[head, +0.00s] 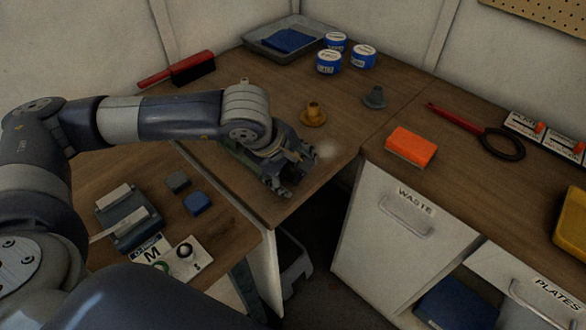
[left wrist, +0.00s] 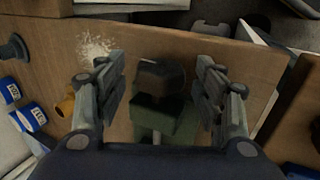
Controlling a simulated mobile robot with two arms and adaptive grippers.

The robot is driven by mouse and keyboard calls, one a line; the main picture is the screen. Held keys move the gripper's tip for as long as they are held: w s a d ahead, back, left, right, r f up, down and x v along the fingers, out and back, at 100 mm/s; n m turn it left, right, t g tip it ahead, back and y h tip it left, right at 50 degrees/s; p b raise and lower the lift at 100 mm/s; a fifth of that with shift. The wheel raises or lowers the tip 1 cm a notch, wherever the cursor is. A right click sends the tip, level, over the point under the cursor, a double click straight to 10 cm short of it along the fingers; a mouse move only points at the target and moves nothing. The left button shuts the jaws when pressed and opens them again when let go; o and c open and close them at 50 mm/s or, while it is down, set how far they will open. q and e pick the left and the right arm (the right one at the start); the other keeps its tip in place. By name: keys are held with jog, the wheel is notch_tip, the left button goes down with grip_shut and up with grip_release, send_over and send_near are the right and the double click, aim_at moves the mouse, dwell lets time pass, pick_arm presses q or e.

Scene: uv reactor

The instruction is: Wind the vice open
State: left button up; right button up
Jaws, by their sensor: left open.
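The vice shows in the left wrist view as a dark green body (left wrist: 155,118) with a darker block (left wrist: 161,76) at its far end. It sits on the wooden bench near the edge. My left gripper (left wrist: 160,82) is open, with one finger on each side of the vice, and no contact is clear. In the head view my left gripper (head: 299,174) is low over the bench corner, and my arm hides most of the vice. I cannot make out the handle or how far apart the jaws are. My right gripper is not in view.
A yellow-brown flanged piece (head: 313,115) and a grey one (head: 375,98) stand beyond the gripper. Pale powder (head: 325,149) lies beside it.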

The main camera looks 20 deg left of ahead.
pick_arm(q)
jog(key=v, duration=1.2)
jog(key=shift+d, duration=0.2)
